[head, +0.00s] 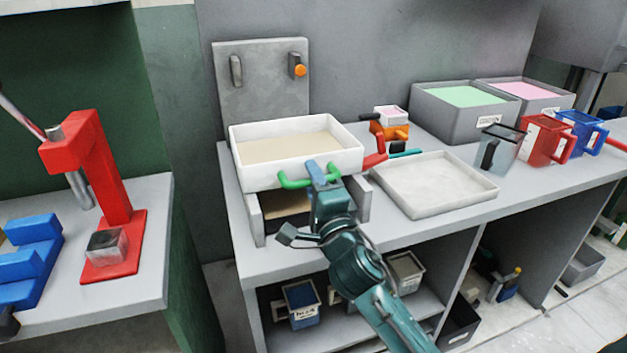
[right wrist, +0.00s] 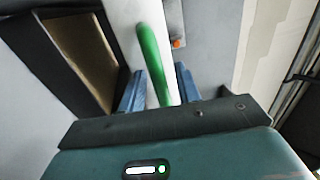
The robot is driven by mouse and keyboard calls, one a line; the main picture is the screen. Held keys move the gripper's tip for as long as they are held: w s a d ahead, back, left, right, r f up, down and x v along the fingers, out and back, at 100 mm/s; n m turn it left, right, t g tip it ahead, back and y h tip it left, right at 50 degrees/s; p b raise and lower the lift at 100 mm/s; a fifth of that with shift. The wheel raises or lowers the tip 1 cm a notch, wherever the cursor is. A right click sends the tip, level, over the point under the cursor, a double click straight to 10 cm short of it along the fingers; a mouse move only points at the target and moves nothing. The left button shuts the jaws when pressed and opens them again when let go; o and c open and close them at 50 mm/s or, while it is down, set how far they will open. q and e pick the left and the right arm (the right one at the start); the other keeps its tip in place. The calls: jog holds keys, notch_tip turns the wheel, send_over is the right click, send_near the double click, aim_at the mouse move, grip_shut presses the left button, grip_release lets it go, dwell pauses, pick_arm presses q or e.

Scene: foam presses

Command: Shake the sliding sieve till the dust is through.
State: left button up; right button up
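The sliding sieve (head: 345,160) is a white tray with a layer of beige material (head: 290,147) in it, on a grey frame on the bench. A green handle (head: 292,182) sticks out of its front, and it also shows in the right wrist view (right wrist: 149,55). My right gripper (head: 318,172) is at this handle. In the right wrist view its blue fingers (right wrist: 158,88) stand on either side of the green bar, with narrow gaps between. A brownish surface (head: 285,208) shows in the opening under the sieve, partly hidden by my arm. My left gripper is not in view.
An empty white tray (head: 437,203) lies right of the sieve. Behind it are an orange-and-red tool (head: 392,130) and grey bins (head: 435,118) of green and pink material. Mugs (head: 545,143) stand at right. A red press (head: 118,215) stands on the left bench.

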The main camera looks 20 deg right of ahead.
aim_at(300, 159)
grip_shut()
dwell(0.3)
jog(key=shift+w, duration=0.1)
jog(key=w+b, duration=0.2)
jog(key=w, duration=0.5)
jog(key=shift+w+a+f, duration=0.1)
jog(key=shift+w, duration=0.5)
jog(key=shift+r, duration=0.25)
jog(key=shift+c, duration=1.8)
grip_release()
jog(key=o, duration=0.3)
jog(key=shift+w+f, duration=0.15)
jog(key=shift+o, duration=0.3)
